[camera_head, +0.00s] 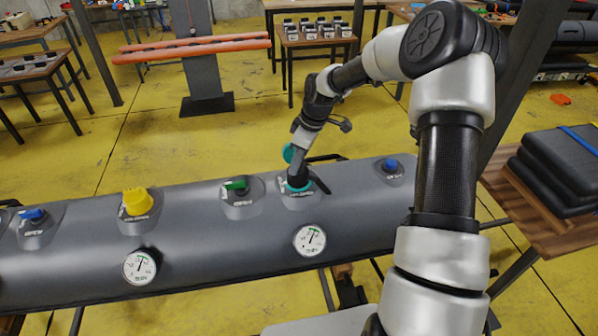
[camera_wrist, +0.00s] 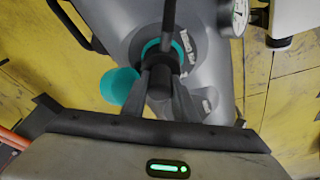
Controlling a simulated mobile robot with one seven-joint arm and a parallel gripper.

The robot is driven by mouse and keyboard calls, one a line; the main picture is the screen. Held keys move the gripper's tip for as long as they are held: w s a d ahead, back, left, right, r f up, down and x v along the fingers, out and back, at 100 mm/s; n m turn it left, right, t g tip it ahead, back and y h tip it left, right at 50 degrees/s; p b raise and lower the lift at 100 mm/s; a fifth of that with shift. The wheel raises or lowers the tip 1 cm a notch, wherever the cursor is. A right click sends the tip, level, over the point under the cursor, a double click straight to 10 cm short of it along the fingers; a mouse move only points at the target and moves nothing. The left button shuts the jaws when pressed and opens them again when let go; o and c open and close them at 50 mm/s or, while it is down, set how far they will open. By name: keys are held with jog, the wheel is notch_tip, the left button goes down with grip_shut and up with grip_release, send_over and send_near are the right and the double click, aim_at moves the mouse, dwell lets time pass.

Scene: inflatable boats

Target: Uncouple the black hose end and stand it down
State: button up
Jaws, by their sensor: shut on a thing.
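The black hose end (camera_head: 299,181) stands upright at a valve with a teal ring (camera_head: 299,187) on the grey inflatable tube. It also shows in the wrist view (camera_wrist: 160,80), inside the teal ring (camera_wrist: 150,46). My gripper (camera_head: 298,170) is shut on it from above; in the wrist view my fingers (camera_wrist: 160,88) sit on both sides of it. Whether it is fully seated is hidden. A black hose (camera_head: 319,181) runs from it to the right. A teal cap (camera_wrist: 118,85) hangs open beside the valve, also visible in the head view (camera_head: 288,153).
On the same tube (camera_head: 225,262) are a yellow cap (camera_head: 137,201), a green cap (camera_head: 236,184), blue caps (camera_head: 34,214) (camera_head: 391,164) and gauges (camera_head: 140,266) (camera_head: 310,239). A wooden table (camera_head: 548,236) with black cases (camera_head: 560,165) stands right. Yellow floor lies behind.

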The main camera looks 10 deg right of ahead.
jog(key=shift+s+d+f+n, duration=0.2)
jog(key=shift+s+f+n, duration=0.1)
jog(key=shift+s+f, duration=0.25)
jog(key=shift+w, duration=0.1)
jog(key=shift+w+r, duration=0.15)
jog(key=shift+r, duration=0.3)
jog(key=shift+w+r, duration=0.1)
jog(key=shift+r, duration=0.3)
jog(key=shift+w+a+r, duration=0.1)
jog(key=shift+w+r, duration=0.05)
jog(key=shift+r, duration=0.05)
jog(key=shift+r, duration=2.45)
